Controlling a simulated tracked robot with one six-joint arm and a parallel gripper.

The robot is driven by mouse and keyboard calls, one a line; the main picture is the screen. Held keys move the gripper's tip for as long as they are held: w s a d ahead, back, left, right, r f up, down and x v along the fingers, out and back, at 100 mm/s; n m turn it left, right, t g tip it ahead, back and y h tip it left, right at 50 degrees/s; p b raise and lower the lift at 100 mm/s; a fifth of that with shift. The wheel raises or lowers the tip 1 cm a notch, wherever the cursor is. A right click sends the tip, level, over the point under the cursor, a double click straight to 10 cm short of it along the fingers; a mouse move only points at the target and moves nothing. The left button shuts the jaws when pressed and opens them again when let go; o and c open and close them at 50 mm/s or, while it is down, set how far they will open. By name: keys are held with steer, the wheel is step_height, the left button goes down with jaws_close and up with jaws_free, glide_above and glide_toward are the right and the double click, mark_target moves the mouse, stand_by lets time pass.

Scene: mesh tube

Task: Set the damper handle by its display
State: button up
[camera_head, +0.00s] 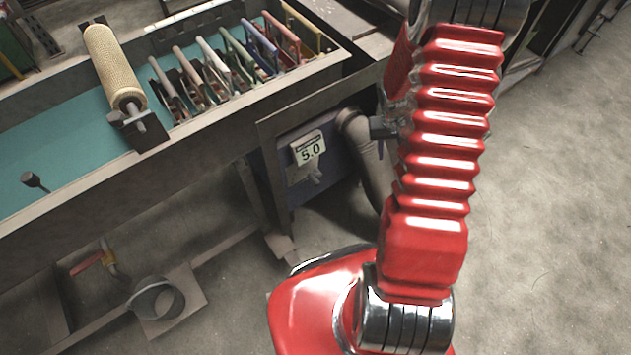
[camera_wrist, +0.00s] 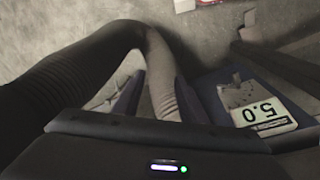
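A grey duct shows between the fingers, but I cannot tell any contact. In the head view my gripper is mostly hidden by my arm.
The bent corrugated duct (camera_head: 362,145) stands right of the box, close to my arm. The bench (camera_head: 60,190) above carries a mesh roller (camera_head: 112,65) and a rack of several coloured tools. A red-handled valve (camera_head: 88,263) is low at the left. Open floor lies at the right.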

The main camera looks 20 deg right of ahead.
steer(key=s+a+r+n+t, duration=0.1)
steer(key=s+a+r, duration=0.3)
steer(key=a+r, duration=0.4)
steer(key=s+a+r+n+t+y, duration=0.1)
steer(key=s+a+r+t, duration=0.2)
steer(key=a+r, duration=0.6)
steer(key=s+a+r+n+t+y, duration=0.1)
steer(key=s+a+r, duration=0.6)
steer(key=r, duration=1.1)
steer(key=shift+a+n+t, duration=0.4)
steer(key=shift+a+n, duration=0.2)
steer(key=shift+a, duration=0.65)
steer(key=shift+c, duration=0.9)
